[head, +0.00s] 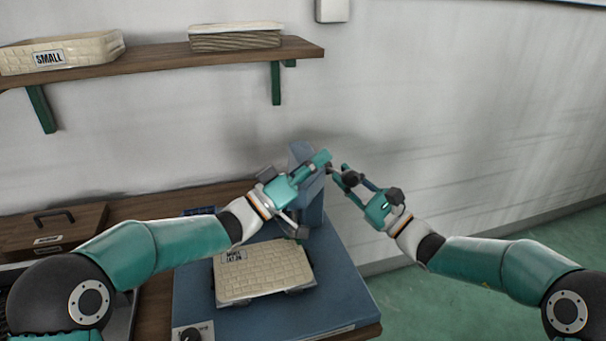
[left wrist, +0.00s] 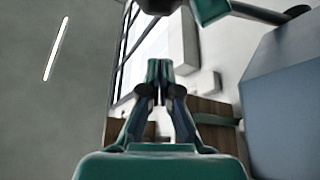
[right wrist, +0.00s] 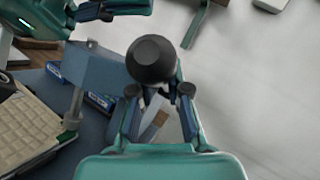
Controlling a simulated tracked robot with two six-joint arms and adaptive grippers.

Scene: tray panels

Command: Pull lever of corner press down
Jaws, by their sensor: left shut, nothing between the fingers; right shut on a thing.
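The corner press has a blue base (head: 345,290) and an upright blue column (head: 312,205); the column also shows in the right wrist view (right wrist: 105,72). The lever's round black knob (right wrist: 150,60) is at the fingertips of my right gripper (right wrist: 158,95), which is shut on it. In the head view the right gripper (head: 345,172) is just right of the column top; the lever's rod is mostly hidden. My left gripper (head: 323,160) is shut and empty, in front of the column top. A cream woven panel (head: 262,270) with a label lies flat on the press base.
A shelf (head: 200,64) on green brackets holds a tray marked SMALL (head: 85,52) and a stack of panels (head: 235,37). A wooden box (head: 50,230) with a dark handle stands at left on the bench. The right side is open floor (head: 480,280) and bare wall.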

